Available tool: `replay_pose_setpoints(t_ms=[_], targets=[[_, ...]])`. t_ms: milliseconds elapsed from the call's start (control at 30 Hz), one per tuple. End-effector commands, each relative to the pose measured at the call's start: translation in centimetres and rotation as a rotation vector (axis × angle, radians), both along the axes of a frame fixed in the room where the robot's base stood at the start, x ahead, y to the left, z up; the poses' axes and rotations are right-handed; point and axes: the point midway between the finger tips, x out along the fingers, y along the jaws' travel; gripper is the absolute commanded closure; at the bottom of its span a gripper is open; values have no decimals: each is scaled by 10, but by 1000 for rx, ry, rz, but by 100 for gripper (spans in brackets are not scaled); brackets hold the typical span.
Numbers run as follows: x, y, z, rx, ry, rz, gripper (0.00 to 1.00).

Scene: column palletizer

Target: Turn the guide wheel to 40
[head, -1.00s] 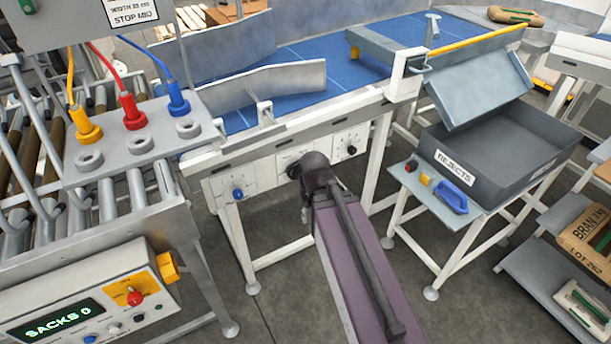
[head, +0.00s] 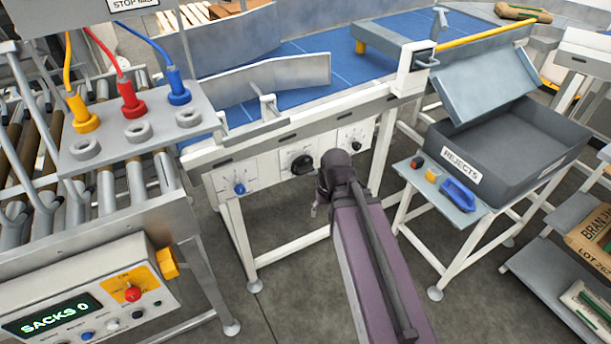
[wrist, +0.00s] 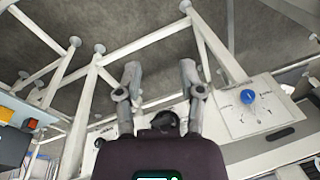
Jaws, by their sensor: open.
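The white panel (head: 270,172) on the conveyor's front carries a row of dials. A blue knob (head: 239,188) is at the left, a larger black knob (head: 301,163) in the middle, and a small black knob (head: 356,146) at the right. Their labels are too small to read, so I cannot tell which is named the guide wheel. My gripper (head: 318,198) is just right of and below the middle knob, apart from it in the head view. In the wrist view my gripper (wrist: 160,76) has its two fingers spread and empty. The blue knob (wrist: 248,97) shows beside them; a dark rounded part lies between their bases.
A reject bin (head: 520,140) and its small side table (head: 420,180) stand to the right. A roller conveyor and a control box (head: 95,305) reading "SACKS 0" are at the left. Angled metal guides (head: 270,80) stand over the blue belt (head: 325,60). Floor below the panel is clear.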

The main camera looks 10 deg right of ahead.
Motion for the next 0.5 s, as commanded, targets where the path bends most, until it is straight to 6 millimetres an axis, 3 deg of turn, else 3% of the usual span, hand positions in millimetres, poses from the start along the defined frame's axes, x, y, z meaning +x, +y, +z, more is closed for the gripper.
replay_pose_setpoints(t_ms=[33,200,500], targets=[[6,1,-16,36,-13,-12,50],[26,9,-42,188,-70,-60,50],[66,14,-75,470,-188,-169,50]])
